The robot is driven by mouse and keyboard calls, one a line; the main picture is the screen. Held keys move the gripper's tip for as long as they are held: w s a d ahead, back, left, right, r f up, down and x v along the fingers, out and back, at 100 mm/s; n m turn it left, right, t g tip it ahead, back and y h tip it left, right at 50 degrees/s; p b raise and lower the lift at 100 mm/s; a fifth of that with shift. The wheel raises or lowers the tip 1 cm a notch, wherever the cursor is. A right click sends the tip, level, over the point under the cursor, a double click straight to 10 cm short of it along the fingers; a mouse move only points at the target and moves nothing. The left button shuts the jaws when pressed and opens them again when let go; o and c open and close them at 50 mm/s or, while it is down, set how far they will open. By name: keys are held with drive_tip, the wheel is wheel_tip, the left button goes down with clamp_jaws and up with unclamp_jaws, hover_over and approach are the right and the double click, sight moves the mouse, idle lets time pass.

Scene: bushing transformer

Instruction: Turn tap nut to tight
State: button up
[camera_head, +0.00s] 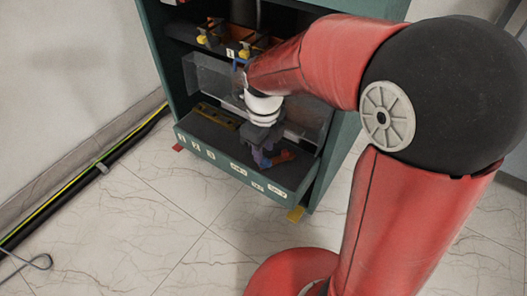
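My red arm reaches from the right into an open green cabinet (347,140). My gripper (264,157) points down over the front of the cabinet's lower tray. Small purple and orange-red parts (282,158) show at its lower end; I cannot tell whether they are fingers or something between them. The finger gap is too small to make out. I cannot pick out the tap nut for certain; my wrist and gripper cover part of the tray. Small yellow fittings (245,51) sit on orange parts on the shelf above.
The tray front (225,164) carries several white labels. A clear panel (213,80) stands behind the tray. A brassy yellow bar (218,115) lies in the tray. Black and yellow-green cables (80,181) run along the left wall.

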sight(266, 159)
wheel_tip(266, 159, up, 5)
drive_tip(key=shift+r+p, duration=0.1)
drive_tip(key=shift+p, duration=0.2)
idle(0.4)
drive_tip(key=shift+s+d+r+n, duration=0.15)
drive_tip(key=shift+d+r+n, duration=0.05)
drive_tip(key=shift+d+n, duration=0.1)
drive_tip(key=s+d+r+n+t+p, duration=0.1)
drive_tip(key=s+d+r+n+t, duration=0.1)
drive_tip(key=s+d+r+n, duration=0.2)
drive_tip(key=s+d+r+n+t+p, duration=0.1)
drive_tip(key=s+d+r+n+t, duration=0.2)
drive_tip(key=n, duration=1.8)
drive_tip(key=s+d+r, duration=0.1)
drive_tip(key=s+d, duration=0.3)
drive_tip(key=s, duration=0.3)
drive_tip(key=shift+t, duration=0.3)
drive_tip(key=shift+d+r, duration=0.1)
